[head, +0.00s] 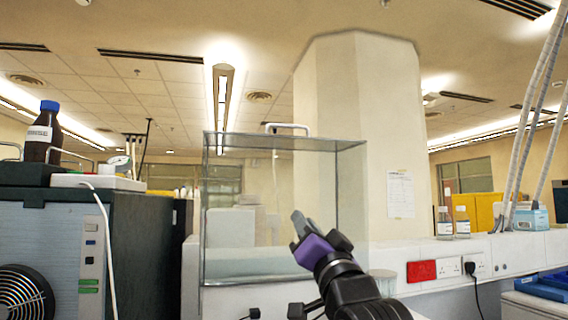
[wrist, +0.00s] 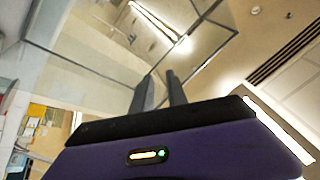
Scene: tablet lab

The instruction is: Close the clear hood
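The clear hood (head: 240,180) is a see-through box with thin dark edges, left of centre in the head view. A pale handle (head: 287,127) sits on its top edge. In the wrist view, clear panes with thin edges (wrist: 95,70) show beyond the fingers. My gripper (head: 298,217), purple and black, is in front of the hood's lower right part, well below the handle. In the wrist view its two dark fingers (wrist: 160,82) stand slightly apart with nothing between them. I cannot tell whether the fingers touch the pane, or how far the hood is open.
A dark cabinet (head: 145,235) with a fan stands at the left, with a brown blue-capped bottle (head: 43,133) on top. A thick column (head: 345,90) rises behind the hood. A red socket plate (head: 421,271), blue trays (head: 545,288) and hanging hoses (head: 530,110) are at the right.

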